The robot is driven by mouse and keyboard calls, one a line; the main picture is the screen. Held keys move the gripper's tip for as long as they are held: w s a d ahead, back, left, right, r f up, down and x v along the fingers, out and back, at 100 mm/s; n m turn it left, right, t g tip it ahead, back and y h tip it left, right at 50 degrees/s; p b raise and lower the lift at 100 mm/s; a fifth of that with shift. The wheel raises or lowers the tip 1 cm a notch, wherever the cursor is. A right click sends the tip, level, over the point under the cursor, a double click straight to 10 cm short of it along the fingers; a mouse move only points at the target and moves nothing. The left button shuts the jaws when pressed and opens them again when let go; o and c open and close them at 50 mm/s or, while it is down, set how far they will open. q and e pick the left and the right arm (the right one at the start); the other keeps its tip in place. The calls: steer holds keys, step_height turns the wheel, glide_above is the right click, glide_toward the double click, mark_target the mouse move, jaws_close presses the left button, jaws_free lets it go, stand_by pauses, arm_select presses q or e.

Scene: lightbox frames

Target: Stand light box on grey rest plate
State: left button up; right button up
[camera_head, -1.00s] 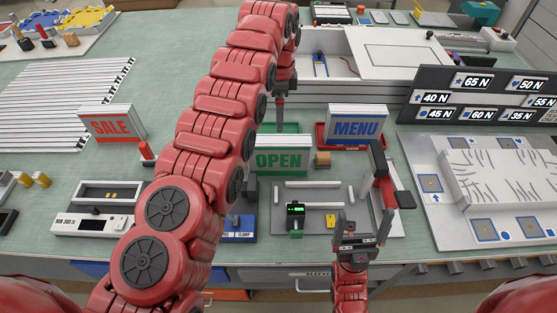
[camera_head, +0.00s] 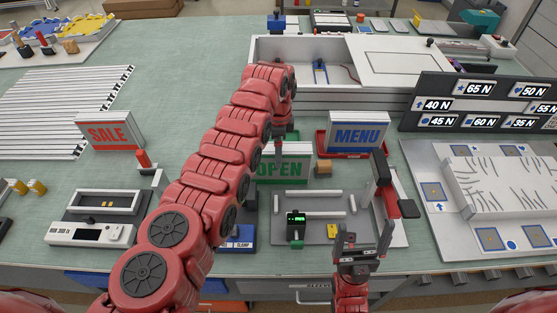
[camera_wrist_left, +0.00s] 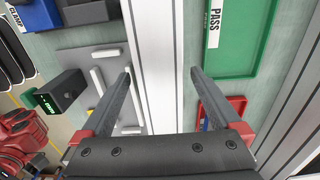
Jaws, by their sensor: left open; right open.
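My left gripper (camera_head: 279,148) is open and low over this box. In the left wrist view the fingers (camera_wrist_left: 162,78) lie on either side of the box's white top (camera_wrist_left: 160,50), with gaps; contact is not visible. The plate (camera_wrist_left: 75,58) lies left of the box there, with white bars on it. My right gripper (camera_head: 356,245) is open and empty at the plate's front right.
The MENU box (camera_head: 357,133) stands by a red tray (camera_head: 321,143). The SALE box (camera_head: 110,132) stands far left. A green PASS tray (camera_wrist_left: 238,35) lies beside the OPEN box. A black gauge with a green display (camera_head: 296,220) and a red-black device (camera_head: 384,180) stand near the plate.

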arm_select(q)
steer(key=shift+f, duration=0.75)
jaws_close()
